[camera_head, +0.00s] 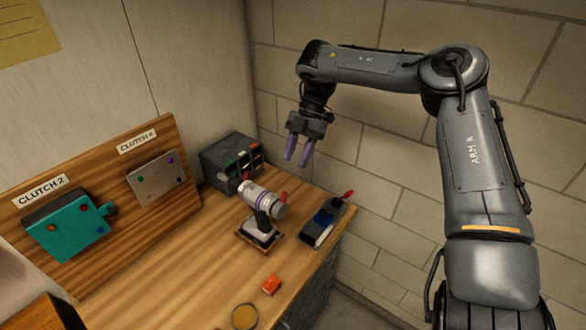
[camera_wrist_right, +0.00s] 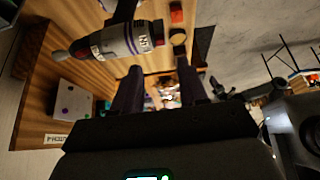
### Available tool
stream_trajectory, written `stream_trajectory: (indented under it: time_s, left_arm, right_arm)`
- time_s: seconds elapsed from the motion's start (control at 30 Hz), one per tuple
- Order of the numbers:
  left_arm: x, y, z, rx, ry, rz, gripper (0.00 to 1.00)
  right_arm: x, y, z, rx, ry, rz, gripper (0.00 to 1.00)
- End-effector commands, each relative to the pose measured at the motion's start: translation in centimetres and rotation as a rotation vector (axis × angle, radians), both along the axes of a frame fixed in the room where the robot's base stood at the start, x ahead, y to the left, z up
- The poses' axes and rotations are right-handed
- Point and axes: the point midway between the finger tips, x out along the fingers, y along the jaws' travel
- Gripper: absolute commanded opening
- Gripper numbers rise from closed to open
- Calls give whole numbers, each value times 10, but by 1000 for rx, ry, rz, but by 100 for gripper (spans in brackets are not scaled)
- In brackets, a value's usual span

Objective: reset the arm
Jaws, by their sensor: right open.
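My right arm comes in from the right in the head view. Its gripper (camera_head: 299,152) hangs pointing down, open and empty, in the air above the far right part of the wooden workbench. In the right wrist view my right gripper (camera_wrist_right: 164,92) shows its two dark fingers spread with nothing held between them. My left arm and gripper are not in view.
A white and purple cylindrical device (camera_head: 262,199) stands on the bench (camera_head: 205,270). Near it are a dark organizer box (camera_head: 230,163), a tray with tools (camera_head: 322,226), an orange block (camera_head: 271,285) and a round yellow-topped item (camera_head: 244,317). A wooden board (camera_head: 112,214) holds clutch panels.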

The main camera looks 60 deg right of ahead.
Motion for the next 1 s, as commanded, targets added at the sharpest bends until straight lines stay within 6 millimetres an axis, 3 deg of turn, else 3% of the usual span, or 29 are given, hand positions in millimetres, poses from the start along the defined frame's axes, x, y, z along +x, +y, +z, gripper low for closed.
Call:
stream_trajectory:
  time_s: [0.67, 0.87, 1.0]
  left_arm:
    - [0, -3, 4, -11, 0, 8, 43]
    - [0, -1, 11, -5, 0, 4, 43]
    - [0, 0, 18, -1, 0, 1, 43]
  right_arm:
    - [-2, -5, 7, 4, 6, -2, 43]
    - [-20, -7, -30, 111, 26, -47, 43]
    - [-51, 8, -86, 277, 67, -86, 43]
